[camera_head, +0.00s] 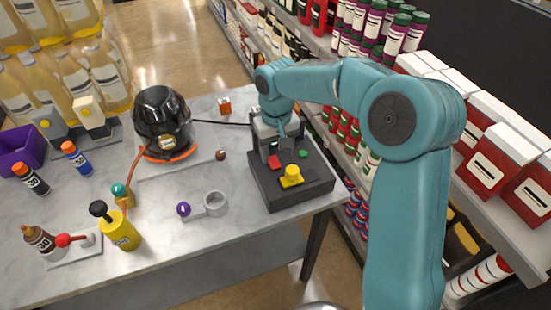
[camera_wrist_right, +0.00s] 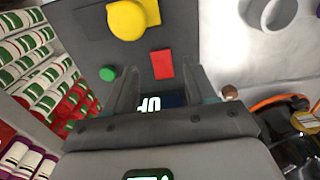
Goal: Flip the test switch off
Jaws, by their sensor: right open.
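A dark control box (camera_head: 290,195) stands at the right end of the table. On its top are a red rectangular piece (camera_head: 274,162), a yellow knob (camera_head: 291,176) and a green button (camera_head: 302,154). No label shows which is the test switch. My right gripper (camera_head: 272,148) is over the far part of the box, just behind the red piece. In the right wrist view the open fingers (camera_wrist_right: 160,78) stand either side of the red piece (camera_wrist_right: 162,65), with nothing held. A small display (camera_wrist_right: 155,101) is partly hidden below it. My left gripper is not in view.
A black round pump (camera_head: 161,115) stands left of the box, with a cable running toward the box. A grey ring (camera_head: 215,203) and a yellow bottle (camera_head: 120,230) are nearer the front. Store shelves (camera_head: 345,130) stand close by on the right.

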